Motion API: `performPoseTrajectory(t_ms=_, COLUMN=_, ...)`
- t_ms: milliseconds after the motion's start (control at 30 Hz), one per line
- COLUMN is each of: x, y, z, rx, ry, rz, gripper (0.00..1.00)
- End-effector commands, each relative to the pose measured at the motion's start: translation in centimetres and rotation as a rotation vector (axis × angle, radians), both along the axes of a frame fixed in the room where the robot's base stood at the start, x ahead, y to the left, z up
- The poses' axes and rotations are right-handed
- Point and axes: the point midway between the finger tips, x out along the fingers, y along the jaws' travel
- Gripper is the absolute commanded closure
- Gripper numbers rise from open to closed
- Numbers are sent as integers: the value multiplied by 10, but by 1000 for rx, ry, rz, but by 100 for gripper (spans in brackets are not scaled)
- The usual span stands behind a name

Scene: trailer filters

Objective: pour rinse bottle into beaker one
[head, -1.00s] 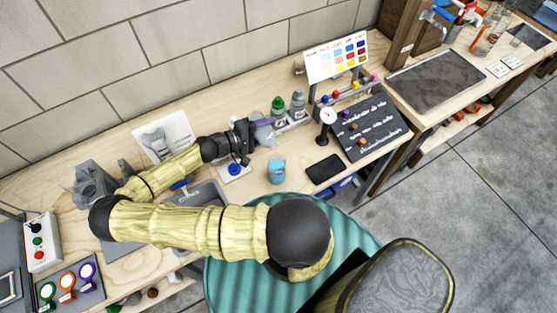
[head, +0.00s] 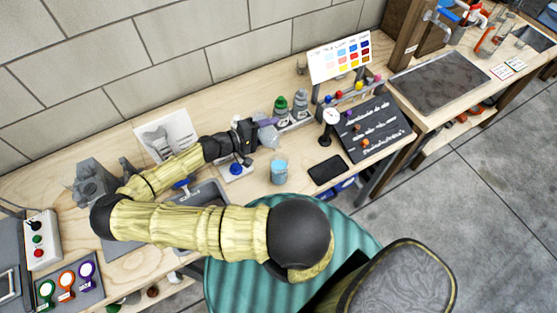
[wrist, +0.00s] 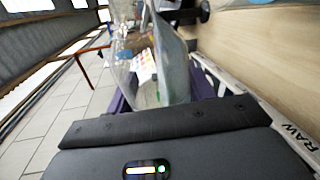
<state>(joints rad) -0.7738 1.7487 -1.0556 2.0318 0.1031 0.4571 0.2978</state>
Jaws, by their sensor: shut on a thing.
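My gripper (head: 262,130) is shut on a clear bottle (head: 270,138), which I take to be the rinse bottle. The purple fingers show on both sides of it in the wrist view, where the translucent bottle (wrist: 172,60) looks tilted. The bottle is held above the bench, behind and slightly left of a light-blue beaker (head: 279,172), apart from it. The beaker stands upright; whether it is beaker one I cannot read. The bottle's mouth and any liquid stream cannot be made out.
A green-capped bottle (head: 281,107) and a grey-capped bottle (head: 300,104) stand in a rack just behind the gripper. A blue-button box (head: 236,169) is left of the beaker. Bare bench surrounds the beaker.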

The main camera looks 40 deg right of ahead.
Motion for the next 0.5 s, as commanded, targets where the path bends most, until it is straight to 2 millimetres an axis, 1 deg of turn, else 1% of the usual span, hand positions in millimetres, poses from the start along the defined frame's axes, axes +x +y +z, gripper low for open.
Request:
performPoseTrajectory(t_ms=200, x=1, y=4, z=0, rx=-3, ry=-13, rz=8, gripper=80)
performPoseTrajectory(t_ms=500, x=2, y=4, z=0, rx=-8, ry=-31, rz=7, gripper=80)
